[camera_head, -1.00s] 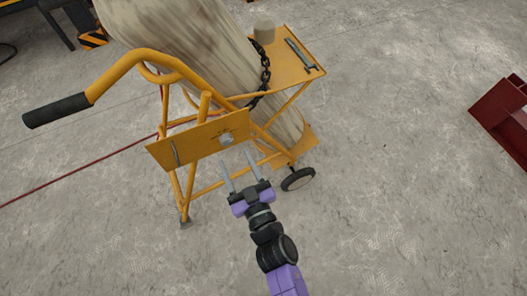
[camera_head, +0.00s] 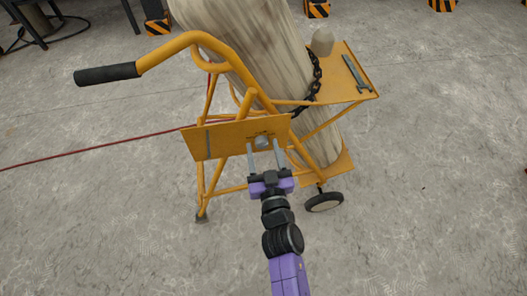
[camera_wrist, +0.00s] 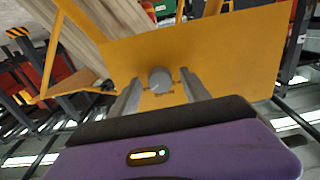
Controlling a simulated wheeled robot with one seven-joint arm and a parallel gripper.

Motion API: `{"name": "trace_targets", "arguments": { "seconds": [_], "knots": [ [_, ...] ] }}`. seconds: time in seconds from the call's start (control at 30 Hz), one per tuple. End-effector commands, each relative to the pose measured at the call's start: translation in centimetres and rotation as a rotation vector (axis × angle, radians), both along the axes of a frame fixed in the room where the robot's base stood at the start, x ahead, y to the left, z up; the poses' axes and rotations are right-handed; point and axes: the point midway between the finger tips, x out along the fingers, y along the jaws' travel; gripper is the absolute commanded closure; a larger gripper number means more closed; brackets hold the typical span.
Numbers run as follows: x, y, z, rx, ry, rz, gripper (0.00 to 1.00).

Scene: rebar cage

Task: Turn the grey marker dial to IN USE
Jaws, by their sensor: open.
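The grey marker dial (camera_head: 262,142) is a small round knob on the yellow plate (camera_head: 222,139) of the cart. It also shows in the wrist view (camera_wrist: 160,79), ahead of my gripper. My gripper (camera_head: 265,150) is open, with one finger to each side of the dial in the head view. In the wrist view the fingers (camera_wrist: 160,93) point at the plate and the dial lies between their tips. I cannot tell whether they touch it. Small dark marks sit around the dial, but no lettering is readable.
The yellow cart has a black-gripped handle (camera_head: 107,74), a wheel (camera_head: 323,202) and a large pale cylinder (camera_head: 255,45) held by a dark chain (camera_head: 312,88). A wrench (camera_head: 356,73) lies on its shelf (camera_head: 335,92). A red line (camera_head: 90,153) runs left. Floor in front is clear.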

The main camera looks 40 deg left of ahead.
Motion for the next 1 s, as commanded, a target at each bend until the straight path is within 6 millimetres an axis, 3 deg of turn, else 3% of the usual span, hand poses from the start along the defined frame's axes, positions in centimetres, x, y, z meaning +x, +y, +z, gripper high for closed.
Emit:
{"name": "trace_targets", "arguments": {
  "seconds": [0.2, 0.5, 1.0],
  "knots": [
    [0.03, 0.0, 0.02, 0.0, 0.0, 0.0, 0.45],
    [-0.01, -0.01, 0.01, 0.0, 0.0, 0.0, 1.0],
    [0.03, -0.07, -0.07, -0.086, -0.1, 0.0, 1.0]
  ]
}}
